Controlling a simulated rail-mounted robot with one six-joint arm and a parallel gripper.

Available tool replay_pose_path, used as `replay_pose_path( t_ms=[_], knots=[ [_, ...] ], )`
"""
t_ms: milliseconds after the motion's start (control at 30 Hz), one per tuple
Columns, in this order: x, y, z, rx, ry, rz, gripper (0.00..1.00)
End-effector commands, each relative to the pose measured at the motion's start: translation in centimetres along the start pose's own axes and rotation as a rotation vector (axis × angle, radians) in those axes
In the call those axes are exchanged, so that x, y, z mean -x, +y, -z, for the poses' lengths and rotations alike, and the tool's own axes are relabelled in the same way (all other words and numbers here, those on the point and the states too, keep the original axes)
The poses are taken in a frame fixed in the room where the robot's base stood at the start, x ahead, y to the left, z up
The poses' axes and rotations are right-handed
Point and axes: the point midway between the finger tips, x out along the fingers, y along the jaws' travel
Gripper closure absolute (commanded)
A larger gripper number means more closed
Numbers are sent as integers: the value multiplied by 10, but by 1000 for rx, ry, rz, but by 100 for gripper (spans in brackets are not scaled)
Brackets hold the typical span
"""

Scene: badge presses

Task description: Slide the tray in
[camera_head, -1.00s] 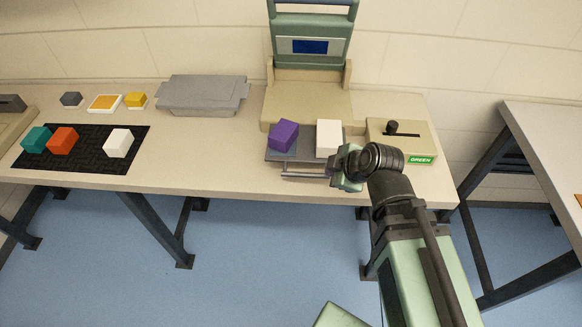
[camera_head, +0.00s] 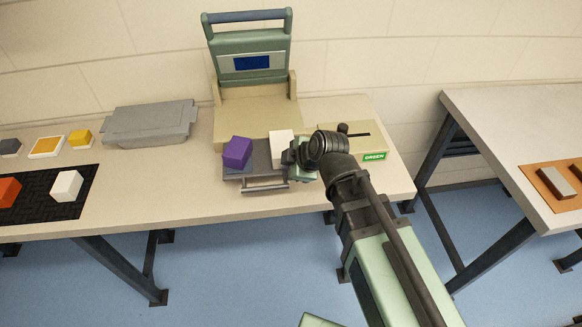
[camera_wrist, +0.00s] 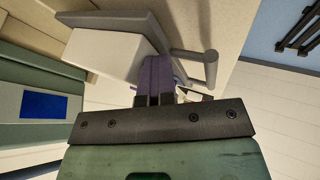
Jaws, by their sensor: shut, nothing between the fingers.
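The grey tray (camera_head: 262,173) sticks out at the front of the beige and green press (camera_head: 254,110), with a bar handle (camera_head: 265,187) along its front edge. A purple block (camera_head: 237,152) sits on its left and a white block (camera_head: 281,146) on its right. My gripper (camera_head: 300,158) is at the tray's right side, close to the white block. In the wrist view my shut, empty fingertips (camera_wrist: 154,98) lie before the purple block (camera_wrist: 158,72), between the white block (camera_wrist: 103,52) and the handle (camera_wrist: 206,70). Contact cannot be told.
A beige box (camera_head: 360,142) with a black knob and a GREEN label stands right of the tray. A grey lidded container (camera_head: 150,123) stands left of the press. A black mat (camera_head: 40,200) holds blocks at the left. Another table (camera_head: 500,130) stands at the right.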

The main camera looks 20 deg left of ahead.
Motion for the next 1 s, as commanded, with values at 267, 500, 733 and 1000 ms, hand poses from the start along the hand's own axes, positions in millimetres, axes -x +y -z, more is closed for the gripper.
replay_pose_path(
  t_ms=[267,500,733,1000],
  knots=[
    [-21,39,1,0,1,-1,100],
    [-46,86,0,-1,1,-1,100],
    [-67,125,0,-1,1,-1,100],
    [-76,142,0,0,1,-2,100]
  ],
)
